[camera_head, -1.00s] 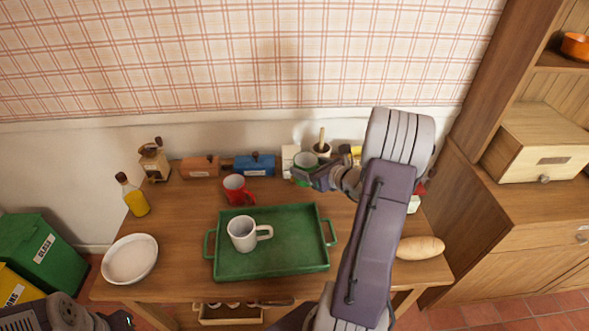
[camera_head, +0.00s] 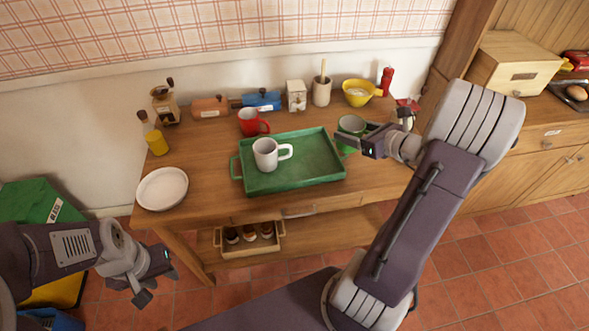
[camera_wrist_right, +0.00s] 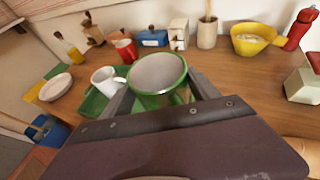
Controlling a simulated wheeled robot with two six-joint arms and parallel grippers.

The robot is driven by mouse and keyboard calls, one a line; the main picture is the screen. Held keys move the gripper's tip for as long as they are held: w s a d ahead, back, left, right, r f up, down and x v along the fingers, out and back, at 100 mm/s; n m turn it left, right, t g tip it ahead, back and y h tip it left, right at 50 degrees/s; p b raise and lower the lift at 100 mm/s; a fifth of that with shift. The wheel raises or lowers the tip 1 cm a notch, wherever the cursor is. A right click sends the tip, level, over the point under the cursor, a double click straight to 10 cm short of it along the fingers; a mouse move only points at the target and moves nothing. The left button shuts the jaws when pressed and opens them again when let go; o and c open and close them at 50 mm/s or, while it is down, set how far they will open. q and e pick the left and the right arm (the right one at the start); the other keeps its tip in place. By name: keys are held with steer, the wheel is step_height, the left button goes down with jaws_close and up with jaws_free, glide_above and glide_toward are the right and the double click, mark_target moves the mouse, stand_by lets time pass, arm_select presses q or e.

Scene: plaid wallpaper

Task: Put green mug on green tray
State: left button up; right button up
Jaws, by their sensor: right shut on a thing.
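The green mug (camera_head: 351,125), pale inside, is held in my right gripper (camera_head: 350,142) near the back right corner of the green tray (camera_head: 318,166). In the right wrist view, the green mug (camera_wrist_right: 158,76) sits between the two fingers of the right gripper (camera_wrist_right: 162,98), which are shut on it. The mug is roughly upright; its height above the table is hard to tell. A white mug (camera_head: 266,154) stands on the left part of the tray, and the tray's right part is bare. My left gripper (camera_head: 156,279) is open and empty, below and left of the table.
A red mug (camera_head: 250,122) stands just behind the tray. A white plate (camera_head: 162,188) and an oil bottle (camera_head: 153,136) are at the left. A utensil pot (camera_head: 321,92), yellow bowl (camera_head: 358,94) and red shaker (camera_head: 386,80) line the back.

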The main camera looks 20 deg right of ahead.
steer(key=w+a+f, duration=0.2)
steer(key=w, duration=0.1)
steer(key=w+a+f+b, duration=0.1)
steer(key=w+a+f, duration=0.1)
steer(key=w, duration=0.1)
steer(key=w+a+f+b, duration=0.1)
steer(key=w+a+f, duration=0.2)
steer(key=shift+w, duration=0.3)
steer(key=shift+c, duration=0.2)
step_height(320, 180, down, 4)
steer(key=shift+s+r+b, duration=0.1)
steer(key=shift+r+b, duration=0.05)
steer(key=shift+b, duration=0.25)
steer(key=shift+f, duration=0.35)
steer(key=o, duration=1.4)
